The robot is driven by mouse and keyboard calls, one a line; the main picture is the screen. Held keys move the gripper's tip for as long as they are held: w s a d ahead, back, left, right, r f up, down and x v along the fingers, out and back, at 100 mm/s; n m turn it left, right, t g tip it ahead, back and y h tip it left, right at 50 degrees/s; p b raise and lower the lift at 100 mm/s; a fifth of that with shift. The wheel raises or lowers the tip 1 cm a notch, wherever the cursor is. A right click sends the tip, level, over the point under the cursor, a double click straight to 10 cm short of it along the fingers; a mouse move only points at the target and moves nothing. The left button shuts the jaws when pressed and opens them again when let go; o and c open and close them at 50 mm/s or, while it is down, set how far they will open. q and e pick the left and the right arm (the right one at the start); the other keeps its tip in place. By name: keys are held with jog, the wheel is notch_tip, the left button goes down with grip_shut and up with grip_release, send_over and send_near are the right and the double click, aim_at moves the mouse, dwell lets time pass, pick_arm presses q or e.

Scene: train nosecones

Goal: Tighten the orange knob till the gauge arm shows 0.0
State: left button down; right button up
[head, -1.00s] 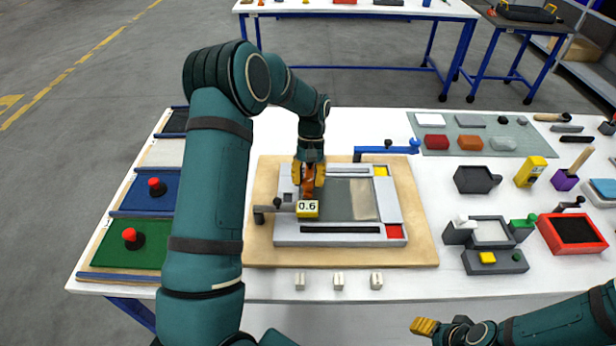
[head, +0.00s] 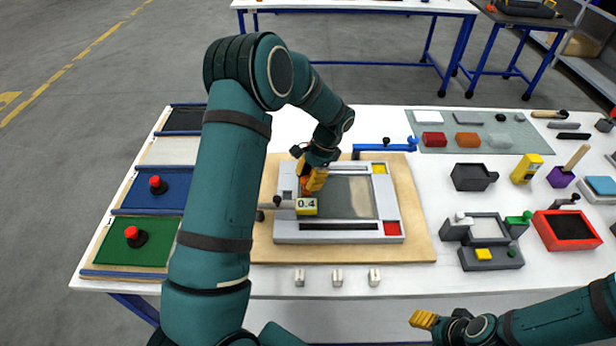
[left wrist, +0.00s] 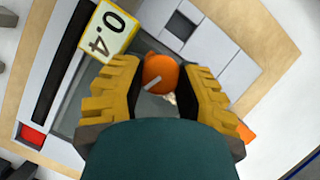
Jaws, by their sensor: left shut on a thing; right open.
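The orange knob (left wrist: 160,74) sits between the two yellow fingers of my left gripper (left wrist: 162,92) in the left wrist view, and a pale line marks its top. In the head view my left gripper (head: 311,181) is shut on the knob from above and hides most of it. The gauge arm's yellow-framed label (head: 306,206) reads 0.4 beside the knob. The label also shows in the left wrist view (left wrist: 109,32). My right gripper (head: 424,319) is open and empty at the front edge, off the table.
The grey fixture frame (head: 340,233) lies on a wooden board (head: 420,240). A blue lever (head: 385,148) stands behind it. Several small blocks (head: 337,277) line the front. Trays with red buttons (head: 134,233) are at left; bins and a red box (head: 567,230) at right.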

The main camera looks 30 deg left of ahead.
pick_arm(q)
jog(key=m, duration=0.2)
jog(key=m+t+y, duration=0.1)
jog(key=m, duration=0.1)
jog(key=shift+s+d+f+m, duration=0.1)
jog(key=shift+s+f+m, duration=0.1)
jog(key=shift+m, duration=0.1)
jog(key=shift+m+t+y, duration=0.5)
jog(key=shift+m+t, duration=0.2)
jog(key=shift+m, duration=1.3)
jog(key=c, duration=0.5)
grip_release()
jog(key=shift+c, duration=0.2)
jog(key=shift+r, duration=0.15)
jog(key=v, duration=1.2)
jog(key=shift+s, duration=0.15)
